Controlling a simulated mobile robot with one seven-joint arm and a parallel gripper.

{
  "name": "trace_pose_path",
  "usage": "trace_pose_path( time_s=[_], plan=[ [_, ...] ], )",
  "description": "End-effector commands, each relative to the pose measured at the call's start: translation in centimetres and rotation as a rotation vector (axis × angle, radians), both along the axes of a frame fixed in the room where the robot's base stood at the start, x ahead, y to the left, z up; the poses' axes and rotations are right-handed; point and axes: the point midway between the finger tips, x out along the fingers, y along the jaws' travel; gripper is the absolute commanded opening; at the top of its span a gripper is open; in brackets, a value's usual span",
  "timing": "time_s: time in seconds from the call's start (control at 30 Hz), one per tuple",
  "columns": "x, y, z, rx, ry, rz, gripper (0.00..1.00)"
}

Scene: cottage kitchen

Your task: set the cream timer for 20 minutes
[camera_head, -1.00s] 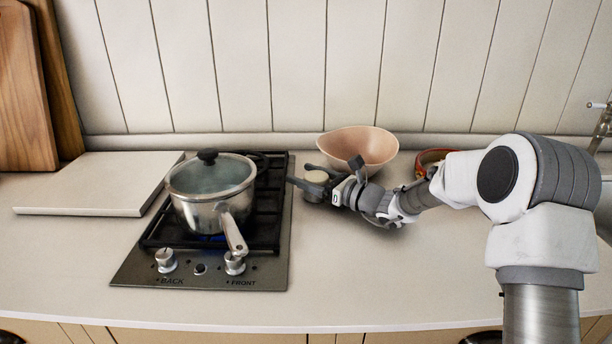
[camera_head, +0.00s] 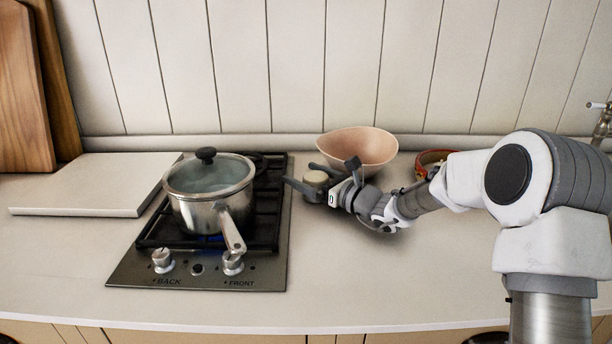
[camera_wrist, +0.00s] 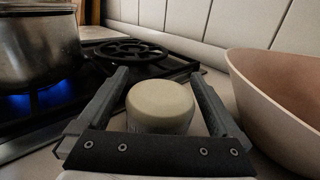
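The cream timer (camera_head: 316,180) is a small round, drum-shaped piece standing on the counter just right of the hob. In the wrist view the timer (camera_wrist: 160,106) sits between the two fingers of my gripper (camera_wrist: 160,88). A finger shows on each side of it, with a visible gap on both sides. My gripper (camera_head: 312,186) is open around the timer, low over the counter, in the head view. The timer's lower part is partly hidden by the gripper. No dial marks can be read.
A lidded steel pot (camera_head: 210,190) stands on the hob (camera_head: 200,272) over a blue flame, its handle toward the front. A pink bowl (camera_head: 358,148) stands close behind my gripper, with a reddish bowl (camera_head: 432,158) farther right. A white board (camera_head: 90,184) lies left. The front counter is clear.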

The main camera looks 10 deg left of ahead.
Motion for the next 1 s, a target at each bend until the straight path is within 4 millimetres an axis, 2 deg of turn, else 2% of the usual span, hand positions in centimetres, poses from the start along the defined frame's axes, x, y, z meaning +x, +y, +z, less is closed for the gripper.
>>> trace_pose_path(
  time_s=[0.2,0.37,0.8,1.0],
  plan=[
    [-0.1,-0.3,0.0,0.000,0.000,0.000,1.00],
    [-1.0,-2.0,0.2,-0.001,0.000,-0.003,1.00],
    [-5.9,-11.3,0.2,-0.001,0.002,-0.004,1.00],
    [-7.6,-14.2,0.1,-0.001,0.000,-0.003,1.00]
  ],
)
